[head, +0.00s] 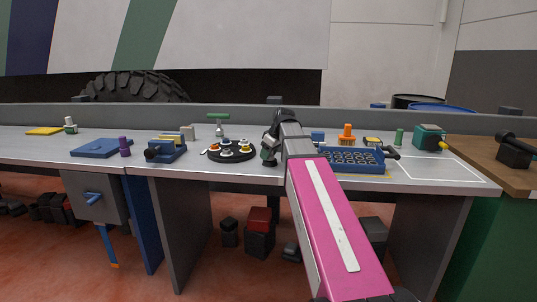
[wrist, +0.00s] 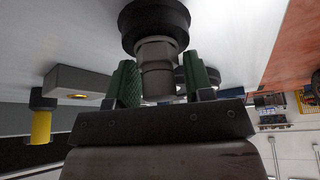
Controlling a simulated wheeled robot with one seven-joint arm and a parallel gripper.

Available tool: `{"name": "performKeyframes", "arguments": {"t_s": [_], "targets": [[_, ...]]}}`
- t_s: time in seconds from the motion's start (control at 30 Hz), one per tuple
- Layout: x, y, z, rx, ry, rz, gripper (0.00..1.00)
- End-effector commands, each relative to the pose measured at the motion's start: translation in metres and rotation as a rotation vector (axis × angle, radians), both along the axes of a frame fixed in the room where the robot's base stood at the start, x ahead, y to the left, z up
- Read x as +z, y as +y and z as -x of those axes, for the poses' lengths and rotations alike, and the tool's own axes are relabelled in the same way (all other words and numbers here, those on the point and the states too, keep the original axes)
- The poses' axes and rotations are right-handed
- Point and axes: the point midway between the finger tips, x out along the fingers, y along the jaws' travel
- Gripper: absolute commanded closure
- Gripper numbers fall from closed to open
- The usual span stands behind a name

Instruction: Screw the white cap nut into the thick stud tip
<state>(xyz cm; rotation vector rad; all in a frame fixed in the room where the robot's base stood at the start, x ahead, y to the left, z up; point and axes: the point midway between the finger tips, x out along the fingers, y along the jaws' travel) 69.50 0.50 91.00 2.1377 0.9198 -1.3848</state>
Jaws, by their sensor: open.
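My gripper (head: 268,150) is low over the bench, right beside a round black tray (head: 231,158). In the wrist view its green fingers (wrist: 160,82) stand apart on either side of a grey stepped cylinder (wrist: 157,66) with a wide black collar (wrist: 155,22). I cannot tell whether the fingers touch it, or whether it is the thick stud. The tray holds several small round pieces, some white, some with orange; I cannot single out the white cap nut among them. Another dark round piece shows partly behind the right finger in the wrist view.
A blue vise-like block (head: 166,151) stands left of the tray. A blue slotted crate (head: 352,160) is close right of my arm. A grey block with a hole (wrist: 78,84) and a yellow cylinder (wrist: 41,126) show in the wrist view. The bench's right end has bare room.

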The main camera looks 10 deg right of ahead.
Motion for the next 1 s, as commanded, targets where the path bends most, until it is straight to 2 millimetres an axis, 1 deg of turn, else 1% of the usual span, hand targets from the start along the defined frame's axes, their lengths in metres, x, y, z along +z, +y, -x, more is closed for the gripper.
{"name": "performKeyframes", "arguments": {"t_s": [0.23,0.47,0.7,1.0], "targets": [[0.0000,0.0006,0.0001,0.139,0.001,-0.001,0.53],[0.0000,0.0008,0.0009,0.147,0.001,-0.001,0.53],[0.0002,0.0012,0.0006,0.279,0.000,0.000,0.53],[0.0001,0.0014,0.0014,0.309,0.001,0.000,0.53]]}}
